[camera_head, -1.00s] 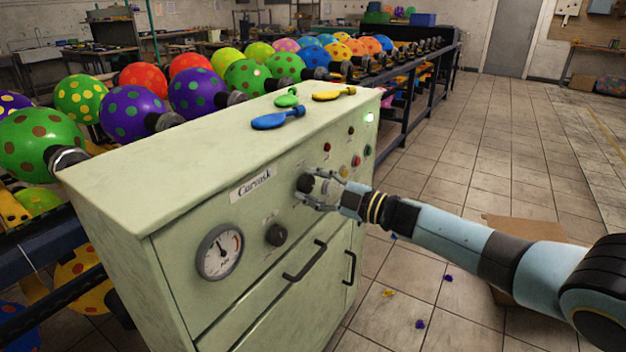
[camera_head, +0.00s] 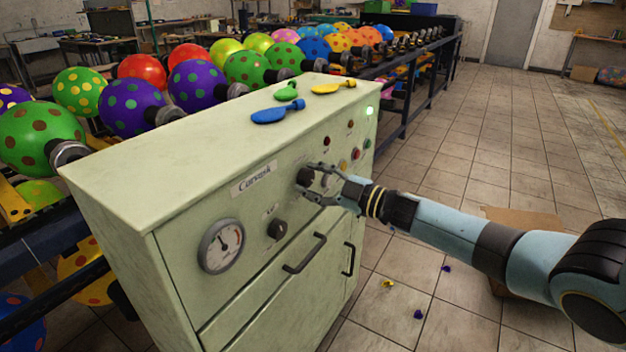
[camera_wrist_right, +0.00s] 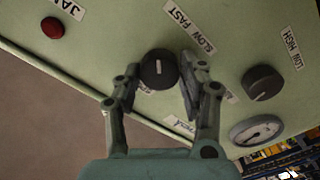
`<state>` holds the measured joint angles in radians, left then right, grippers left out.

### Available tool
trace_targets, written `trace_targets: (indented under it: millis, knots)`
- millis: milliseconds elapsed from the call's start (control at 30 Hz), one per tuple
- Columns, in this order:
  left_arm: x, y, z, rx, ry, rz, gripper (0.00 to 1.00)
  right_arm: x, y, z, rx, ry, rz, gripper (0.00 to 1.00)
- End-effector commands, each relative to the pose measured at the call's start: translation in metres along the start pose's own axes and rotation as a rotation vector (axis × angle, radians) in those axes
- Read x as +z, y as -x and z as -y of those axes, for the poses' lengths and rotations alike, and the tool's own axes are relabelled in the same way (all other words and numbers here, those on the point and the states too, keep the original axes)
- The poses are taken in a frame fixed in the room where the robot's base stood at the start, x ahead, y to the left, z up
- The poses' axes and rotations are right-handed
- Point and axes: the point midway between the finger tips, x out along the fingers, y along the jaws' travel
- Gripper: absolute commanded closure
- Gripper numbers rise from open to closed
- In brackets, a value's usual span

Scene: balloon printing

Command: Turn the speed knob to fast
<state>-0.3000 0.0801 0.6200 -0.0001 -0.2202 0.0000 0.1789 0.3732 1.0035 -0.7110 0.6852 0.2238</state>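The dark round speed knob (camera_wrist_right: 158,69) with a white mark sits on the pale green machine front, by a "SLOW FAST" label (camera_wrist_right: 188,28). The mark runs nearly up and down in the wrist view. In the head view the knob (camera_head: 304,176) is partly covered by my right gripper (camera_head: 322,183). In the wrist view my right gripper (camera_wrist_right: 158,76) has one finger on each side of the knob, very close to it. It looks open, with slight gaps; contact is hard to judge. My left gripper is not in view.
A second knob (camera_head: 278,229) labelled low/high and a gauge (camera_head: 221,245) are on the same front. Handles (camera_head: 305,254) stick out below. Indicator buttons (camera_head: 355,153) are to the right. Uninflated balloons (camera_head: 278,112) lie on top. Open floor is to the right.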

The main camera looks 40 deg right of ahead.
Motion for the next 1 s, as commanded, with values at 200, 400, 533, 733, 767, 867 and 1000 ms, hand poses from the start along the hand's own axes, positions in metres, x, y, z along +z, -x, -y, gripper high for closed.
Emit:
trace_targets:
  millis: [200, 400, 533, 733, 767, 867, 1000]
  knots:
    - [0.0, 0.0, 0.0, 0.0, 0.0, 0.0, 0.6, 0.0, 0.0, 0.0, -0.001, 0.001, -0.001, 0.38]
    - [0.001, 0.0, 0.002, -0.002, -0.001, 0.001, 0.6, -0.001, 0.001, 0.0, -0.001, 0.002, -0.002, 0.38]
    - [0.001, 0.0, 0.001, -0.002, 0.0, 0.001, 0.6, 0.0, 0.012, 0.001, -0.002, 0.003, -0.001, 0.38]
    - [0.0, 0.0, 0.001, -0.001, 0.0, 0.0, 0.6, 0.0, 0.054, 0.001, -0.005, 0.003, 0.0, 0.38]
    - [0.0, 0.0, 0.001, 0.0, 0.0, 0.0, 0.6, 0.001, 0.061, 0.002, -0.005, 0.003, 0.0, 0.38]
    - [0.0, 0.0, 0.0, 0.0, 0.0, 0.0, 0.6, 0.001, 0.083, 0.002, -0.005, 0.003, 0.001, 0.38]
    - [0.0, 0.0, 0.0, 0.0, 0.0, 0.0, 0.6, 0.0, 0.106, 0.001, -0.003, 0.001, 0.0, 0.38]
